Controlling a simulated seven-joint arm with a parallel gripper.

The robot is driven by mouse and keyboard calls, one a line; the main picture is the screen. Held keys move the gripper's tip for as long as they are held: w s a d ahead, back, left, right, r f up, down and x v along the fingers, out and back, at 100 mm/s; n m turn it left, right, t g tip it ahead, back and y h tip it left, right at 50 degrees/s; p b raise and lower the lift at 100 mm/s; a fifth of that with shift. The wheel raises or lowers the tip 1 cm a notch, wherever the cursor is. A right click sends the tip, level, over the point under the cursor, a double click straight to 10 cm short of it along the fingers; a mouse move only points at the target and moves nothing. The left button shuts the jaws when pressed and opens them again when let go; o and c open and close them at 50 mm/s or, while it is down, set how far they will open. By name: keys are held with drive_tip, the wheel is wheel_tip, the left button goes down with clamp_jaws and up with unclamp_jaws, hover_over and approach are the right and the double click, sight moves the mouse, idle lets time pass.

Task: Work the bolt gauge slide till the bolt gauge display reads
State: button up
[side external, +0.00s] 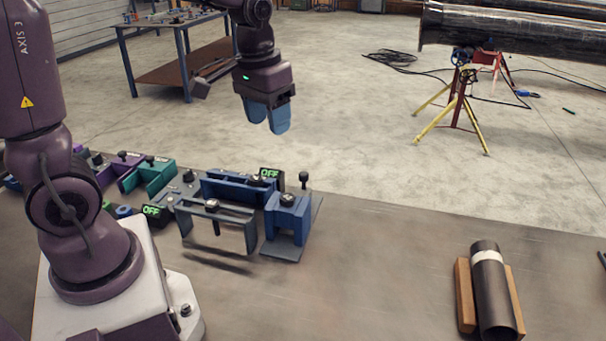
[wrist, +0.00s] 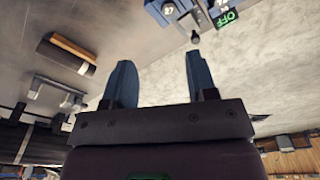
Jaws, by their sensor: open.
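My gripper (side external: 267,118) is open and empty, raised above and behind the row of gauge devices, with its blue fingers pointing down. Its fingers also show in the wrist view (wrist: 157,62), apart with nothing between them. A blue device with a dark knob (side external: 288,200) stands at the right end of the row. A green display (side external: 270,173) reading OFF sits behind it, and the wrist view shows an OFF display (wrist: 228,17) at its top edge. A second OFF display (side external: 151,210) stands farther left. The labels are too small to tell which device is the bolt gauge.
A grey bracket (side external: 215,215) stands in front of a long blue fixture (side external: 240,188). Teal (side external: 155,178) and purple (side external: 122,170) devices lie farther left. A dark pipe piece (side external: 490,285) rests in a wooden cradle at right. The bench between is clear.

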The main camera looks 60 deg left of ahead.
sight(304, 174)
drive_tip(key=w+a+f+n+g, duration=0.1)
drive_tip(key=w+a+f+n, duration=0.2)
drive_tip(key=w+a+f, duration=0.9)
drive_tip(key=f, duration=0.6)
drive_tip(key=d+f, duration=0.1)
drive_tip(key=f, duration=0.3)
drive_tip(key=shift+w+d, duration=0.1)
drive_tip(key=shift+w, duration=0.3)
